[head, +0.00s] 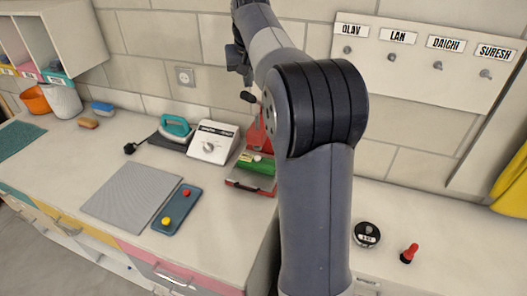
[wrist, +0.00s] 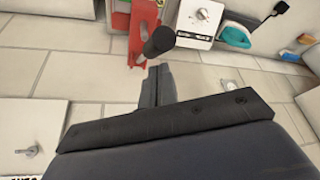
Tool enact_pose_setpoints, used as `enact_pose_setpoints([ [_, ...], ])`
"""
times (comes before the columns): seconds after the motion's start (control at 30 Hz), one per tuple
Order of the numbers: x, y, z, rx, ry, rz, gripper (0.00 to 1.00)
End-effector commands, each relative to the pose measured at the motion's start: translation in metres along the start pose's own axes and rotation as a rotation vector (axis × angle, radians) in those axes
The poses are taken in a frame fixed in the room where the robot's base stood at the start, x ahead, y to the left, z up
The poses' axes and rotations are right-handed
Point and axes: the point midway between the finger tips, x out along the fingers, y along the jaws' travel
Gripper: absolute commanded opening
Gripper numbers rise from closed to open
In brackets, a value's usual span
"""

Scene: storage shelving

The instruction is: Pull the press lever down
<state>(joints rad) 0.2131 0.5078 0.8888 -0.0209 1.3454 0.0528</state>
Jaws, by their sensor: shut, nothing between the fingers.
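The red press (head: 256,138) stands against the back wall on the counter, partly hidden behind my arm. Its lever ends in a black knob (head: 248,97), raised above the press bed. In the wrist view the red press (wrist: 143,40) is at the top, with the black knob (wrist: 158,42) sticking out toward the camera. My gripper (wrist: 159,69) is shut and empty, its tips just short of the knob in that picture. I cannot tell whether they touch. In the head view my gripper (head: 243,72) is above the knob, mostly hidden by the arm.
A white box with a dial (head: 213,142) and a teal iron (head: 174,128) stand left of the press. A green piece (head: 258,168) lies on the press bed. A grey mat (head: 130,195) and blue tray (head: 176,210) lie in front. Name-labelled hooks (head: 437,65) are on the wall.

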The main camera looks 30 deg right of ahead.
Motion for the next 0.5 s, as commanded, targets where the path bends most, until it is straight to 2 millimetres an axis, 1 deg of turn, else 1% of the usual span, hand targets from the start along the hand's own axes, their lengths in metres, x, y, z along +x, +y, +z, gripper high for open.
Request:
enact_pose_setpoints([
  [0.33,0.0004,0.0,0.0003,0.0,0.0,0.0,0.0],
  [0.5,0.0071,-0.001,0.0049,0.0,-0.001,0.0,0.0],
])
